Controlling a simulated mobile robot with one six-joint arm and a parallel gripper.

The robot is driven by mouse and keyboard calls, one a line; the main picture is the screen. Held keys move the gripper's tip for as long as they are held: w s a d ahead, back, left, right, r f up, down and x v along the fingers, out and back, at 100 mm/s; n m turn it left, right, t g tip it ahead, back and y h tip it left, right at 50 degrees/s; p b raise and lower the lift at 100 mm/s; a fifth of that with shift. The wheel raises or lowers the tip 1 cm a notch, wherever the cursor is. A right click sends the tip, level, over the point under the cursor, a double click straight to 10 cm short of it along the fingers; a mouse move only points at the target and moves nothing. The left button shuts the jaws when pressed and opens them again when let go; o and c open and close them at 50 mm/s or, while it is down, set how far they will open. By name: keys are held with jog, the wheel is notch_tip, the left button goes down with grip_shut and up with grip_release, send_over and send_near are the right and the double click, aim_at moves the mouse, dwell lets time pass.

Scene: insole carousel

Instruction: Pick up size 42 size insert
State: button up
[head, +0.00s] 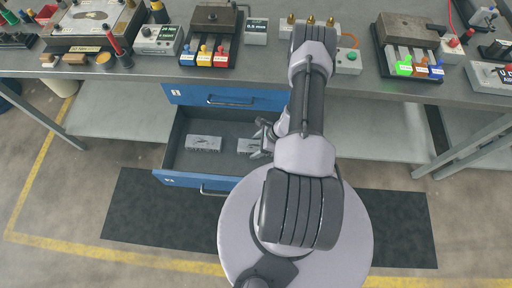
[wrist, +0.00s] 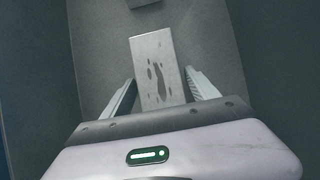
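An open blue drawer (head: 189,180) under the bench holds two grey metal plates. One plate (head: 204,143) lies at the left of the drawer. The other plate (head: 248,146) lies nearer the middle, partly hidden by my gripper (head: 264,138). In the wrist view my gripper (wrist: 160,92) is open, its fingers on either side of a plate (wrist: 157,70) with dark markings, with gaps at both sides. The wrist view also shows the end of another plate (wrist: 143,3) at the top edge. I cannot read a size number on either plate.
The bench top (head: 270,78) carries several fixtures and coloured blocks above the drawer. A closed blue drawer (head: 228,97) sits directly above the open one. The drawer walls (wrist: 235,60) enclose my gripper. The drawer floor between and around the plates is clear.

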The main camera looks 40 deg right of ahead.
grip_shut()
